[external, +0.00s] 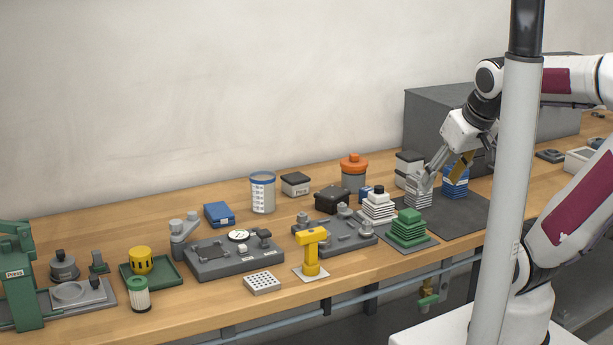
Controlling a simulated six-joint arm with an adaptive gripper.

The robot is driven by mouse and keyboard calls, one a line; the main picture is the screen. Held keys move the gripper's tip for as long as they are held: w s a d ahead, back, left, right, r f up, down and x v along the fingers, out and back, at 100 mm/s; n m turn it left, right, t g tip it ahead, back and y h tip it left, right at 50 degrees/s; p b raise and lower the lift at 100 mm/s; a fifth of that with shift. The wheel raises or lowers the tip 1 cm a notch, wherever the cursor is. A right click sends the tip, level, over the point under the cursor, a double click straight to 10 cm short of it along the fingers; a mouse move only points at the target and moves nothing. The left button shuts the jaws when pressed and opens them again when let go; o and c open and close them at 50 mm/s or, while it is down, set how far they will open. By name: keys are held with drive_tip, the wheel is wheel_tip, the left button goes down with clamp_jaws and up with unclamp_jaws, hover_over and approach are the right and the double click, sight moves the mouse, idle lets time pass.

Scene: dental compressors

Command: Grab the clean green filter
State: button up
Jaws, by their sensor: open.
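A green pleated filter (408,229), a stepped stack with a small knob on top, stands upright on a dark mat right of the bench's middle. A smaller white cylinder with a green cap (139,295) stands at the front left; I cannot tell whether it is also a filter. My gripper (441,178) is open, fingers pointing down, behind and to the right of the green filter and apart from it. It is close to a grey-white pleated stack (418,193) and a blue one (456,186). I cannot tell whether it touches either.
A white pleated stack with a black top (378,207) stands left of the green filter. A yellow T-shaped tool (312,253) stands at the front edge. A grey box (425,118) is behind my gripper. The mat's right part (468,217) is bare.

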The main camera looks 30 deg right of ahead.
drive_tip(key=w+a+r+n+t, duration=0.1)
drive_tip(key=w+a+n, duration=0.15)
drive_tip(key=w, duration=0.65)
drive_tip(key=w+a+r+n+t, duration=0.15)
drive_tip(key=w+a, duration=0.25)
drive_tip(key=w, duration=0.5)
drive_tip(key=w+a+f+n+t+y, duration=0.1)
drive_tip(key=w+a+f+n+y, duration=0.1)
drive_tip(key=w+a, duration=0.4)
drive_tip(key=w+a+f+n+t+y, duration=0.1)
drive_tip(key=w+a+f+n+y, duration=0.2)
drive_tip(key=a, duration=0.6)
drive_tip(key=w+a+f+n+g+y, duration=0.1)
drive_tip(key=w+a+f+y, duration=0.15)
drive_tip(key=a, duration=0.65)
drive_tip(key=s+a+f+n+g+y, duration=0.1)
drive_tip(key=s+a+f+g+y, duration=0.1)
drive_tip(key=a, duration=0.5)
drive_tip(key=s+a+f+n+g+y, duration=0.2)
drive_tip(key=s+a+f, duration=0.2)
drive_tip(key=a+f, duration=0.2)
drive_tip(key=s+a+f+n+g+y, duration=0.2)
drive_tip(key=s+a+f, duration=0.1)
drive_tip(key=a, duration=0.5)
drive_tip(key=shift+s+f+g, duration=0.25)
drive_tip(key=shift+s+f, duration=0.05)
drive_tip(key=shift+f, duration=0.45)
